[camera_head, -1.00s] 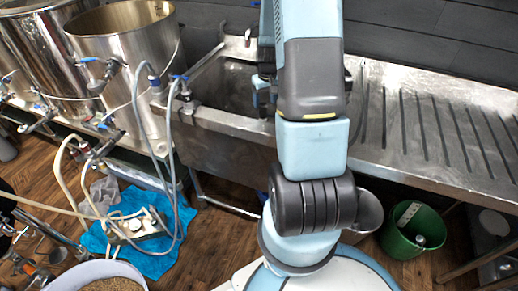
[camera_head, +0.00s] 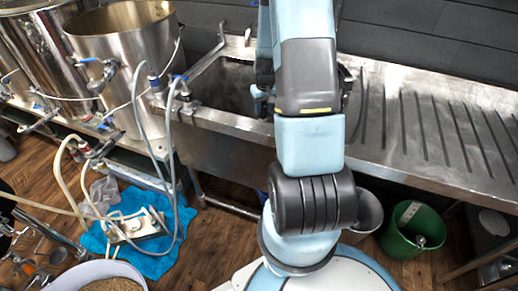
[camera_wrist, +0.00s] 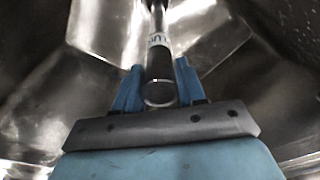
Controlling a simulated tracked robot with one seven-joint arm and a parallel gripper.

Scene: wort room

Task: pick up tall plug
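The tall plug (camera_wrist: 159,70) is a slim, dark, shiny upright tube with a pale lettered band, in the middle of the wrist view. Its rounded near end lies between the two blue fingers of my gripper (camera_wrist: 158,80). A narrow gap seems to show on each side, so the fingers look open around it and not pressed on it. In the head view my arm reaches over the steel sink (camera_head: 222,92), and a blue finger of my gripper (camera_head: 258,100) shows inside the basin. The plug is hidden there.
Steel sink walls (camera_wrist: 215,45) surround the gripper closely. A ribbed drainboard (camera_head: 440,125) extends right. Steel kettles (camera_head: 120,55) with hoses stand left. A green bucket (camera_head: 412,232) is under the counter, and a blue cloth (camera_head: 150,262) lies on the floor.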

